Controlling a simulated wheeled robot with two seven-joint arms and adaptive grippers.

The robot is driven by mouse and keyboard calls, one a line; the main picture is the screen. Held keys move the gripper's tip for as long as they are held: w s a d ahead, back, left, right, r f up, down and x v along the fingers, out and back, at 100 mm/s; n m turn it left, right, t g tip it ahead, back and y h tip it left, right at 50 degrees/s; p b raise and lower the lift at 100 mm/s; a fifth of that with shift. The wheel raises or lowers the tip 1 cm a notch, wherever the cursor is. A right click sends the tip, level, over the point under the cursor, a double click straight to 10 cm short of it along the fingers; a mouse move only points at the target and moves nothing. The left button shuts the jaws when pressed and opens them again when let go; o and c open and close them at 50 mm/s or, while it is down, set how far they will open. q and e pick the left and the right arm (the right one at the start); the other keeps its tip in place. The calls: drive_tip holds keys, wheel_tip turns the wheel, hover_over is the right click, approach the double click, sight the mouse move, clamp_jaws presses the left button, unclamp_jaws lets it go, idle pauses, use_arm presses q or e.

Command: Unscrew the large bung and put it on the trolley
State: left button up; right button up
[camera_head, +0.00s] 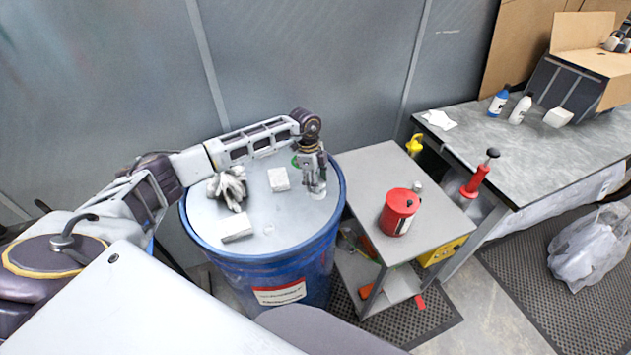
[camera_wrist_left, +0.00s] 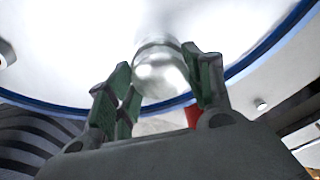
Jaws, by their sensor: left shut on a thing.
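The blue drum (camera_head: 262,262) stands upright with a pale grey top. My left gripper (camera_head: 317,188) points down at the right part of the drum top, close to the rim. It is shut on the large bung (camera_head: 319,194), which shows as a pale round piece under the fingers. In the left wrist view the shiny metallic bung (camera_wrist_left: 160,72) sits between the green-padded fingers of my left gripper (camera_wrist_left: 160,90). Whether its thread is clear of the drum cannot be told. The grey trolley (camera_head: 368,172) stands just right of the drum. My right gripper is not in view.
A crumpled rag (camera_head: 230,188) and two pale blocks, one here (camera_head: 279,179), lie on the drum top. A red can (camera_head: 399,212) and a small bottle stand on the trolley's right part; its left part is clear. A workbench (camera_head: 455,135) with bottles is at right.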

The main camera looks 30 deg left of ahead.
use_arm(q)
drive_tip(key=shift+s+d+n+t, duration=0.1)
drive_tip(key=shift+n+t, duration=0.05)
drive_tip(key=shift+n, duration=0.9)
drive_tip(key=shift+s+d+n+t, duration=0.1)
drive_tip(key=shift+n+t, duration=0.05)
drive_tip(key=shift+n, duration=0.9)
drive_tip(key=o, duration=0.6)
drive_tip(key=shift+w, duration=0.1)
drive_tip(key=shift+o, duration=0.2)
drive_tip(key=shift+a, duration=0.15)
drive_tip(key=shift+m, duration=0.5)
drive_tip(key=shift+m+g+b, duration=0.4)
drive_tip(key=shift+m+b, duration=0.25)
drive_tip(key=shift+m, duration=1.15)
drive_tip(key=shift+m, duration=0.3)
